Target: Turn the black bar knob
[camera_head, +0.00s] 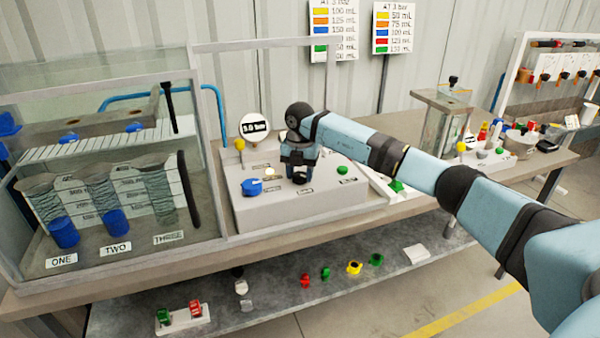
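My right arm reaches in from the right, and its gripper (299,174) points down over the grey control box (330,205) on the bench. The dark fingertips are at or just above the top of the box, between a blue knob (252,187) and a green button (342,170). I cannot make out the black bar knob apart from the dark gripper; it may be hidden under it. Whether the fingers are open or shut does not show clearly. My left gripper is not in view.
A round gauge reading 3.0 bar (255,127) stands behind the box. A clear tank (100,170) with cylinders labelled ONE, TWO and THREE is at left. Another clear container (440,118) is at right. Several small coloured parts lie on the lower shelf (290,300).

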